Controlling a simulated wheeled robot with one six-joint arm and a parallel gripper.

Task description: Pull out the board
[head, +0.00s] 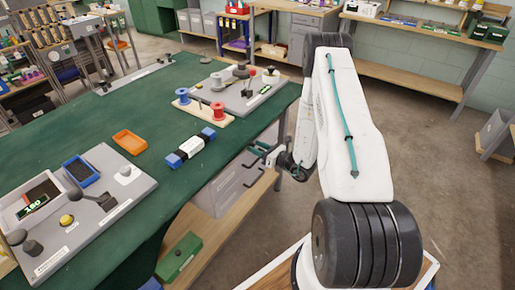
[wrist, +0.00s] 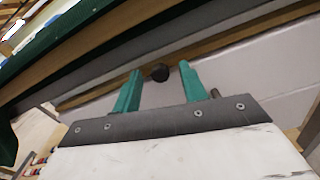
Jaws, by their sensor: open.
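In the wrist view my gripper (wrist: 158,80) has its two teal fingers spread apart. A round black knob (wrist: 160,73) shows between and just beyond the fingertips; I cannot tell whether they touch it. The knob sits at a narrow brown wooden strip (wrist: 225,42), which looks like the front edge of the board under the green table. In the head view my gripper (head: 262,150) is low beside the table's right edge, partly hidden by my arm. The board itself cannot be made out there.
The green table (head: 115,105) carries a grey panel (head: 100,190), an orange tray (head: 130,142), a blue-ended block (head: 190,150) and spools. Grey drawers (head: 228,190) and a wooden shelf (head: 215,235) lie below. The floor (head: 430,170) to the right is clear.

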